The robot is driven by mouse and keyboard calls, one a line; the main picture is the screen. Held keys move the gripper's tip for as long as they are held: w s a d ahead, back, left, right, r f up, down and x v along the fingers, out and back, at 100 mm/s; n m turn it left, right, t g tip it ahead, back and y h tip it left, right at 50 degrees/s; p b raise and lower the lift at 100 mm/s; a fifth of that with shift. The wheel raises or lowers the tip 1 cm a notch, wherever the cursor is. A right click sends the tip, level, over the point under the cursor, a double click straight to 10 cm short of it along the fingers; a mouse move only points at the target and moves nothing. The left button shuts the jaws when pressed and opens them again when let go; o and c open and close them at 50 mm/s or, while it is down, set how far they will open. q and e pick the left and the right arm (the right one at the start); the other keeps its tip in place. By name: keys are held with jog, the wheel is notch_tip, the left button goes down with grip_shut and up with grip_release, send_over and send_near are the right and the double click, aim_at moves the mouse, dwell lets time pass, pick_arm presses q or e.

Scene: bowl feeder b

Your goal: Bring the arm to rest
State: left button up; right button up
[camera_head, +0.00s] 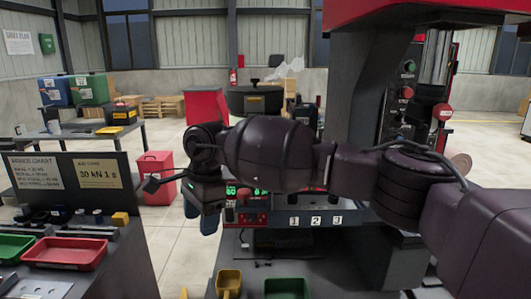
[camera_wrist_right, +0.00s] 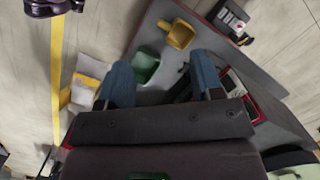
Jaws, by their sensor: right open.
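My right arm (camera_head: 270,155) reaches across the head view from the lower right to the centre, in front of a machine. My right gripper (camera_head: 201,214) hangs at its end with blue fingertips pointing down. In the right wrist view the same gripper (camera_wrist_right: 160,80) has its two blue fingers spread wide apart, with nothing held between them. My left gripper does not show in either view.
A numbered panel (camera_head: 315,220) stands close behind the arm. At left, a table holds a red tray (camera_head: 66,253); a red waste bin (camera_head: 155,178) stands beyond.

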jog(key=s+a+f+m+g+y, duration=0.5)
jog(key=s+f+m+g+y, duration=0.15)
jog(key=s+y, duration=0.35)
jog(key=d+f+n+t+h, duration=0.1)
jog(key=d+f+n+t, duration=0.4)
jog(key=d+n+t, duration=0.5)
jog(key=w+d+f+n+t, duration=0.1)
jog(key=d+f+n+t, duration=0.45)
jog(key=d+n, duration=0.4)
jog(key=d+f+n+t+h, duration=0.1)
jog(key=d+f+n+t, duration=0.4)
jog(key=d+n+t, duration=0.5)
jog(key=s+d+f+m+g+h, duration=0.3)
jog(key=s+d+f+m+h, duration=0.2)
jog(key=s, duration=0.5)
jog(key=s+d+f+m+g+h, duration=0.4)
jog(key=s+d+f+m, duration=0.3)
jog(key=s+d+f, duration=0.3)
jog(key=d, duration=0.2)
jog(key=shift+d+f+m+h, duration=0.2)
jog(key=shift+d+m+h, duration=0.1)
jog(key=shift+h, duration=0.1)
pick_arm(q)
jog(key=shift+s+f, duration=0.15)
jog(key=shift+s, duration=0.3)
pick_arm(e)
jog(key=shift+s, duration=0.1)
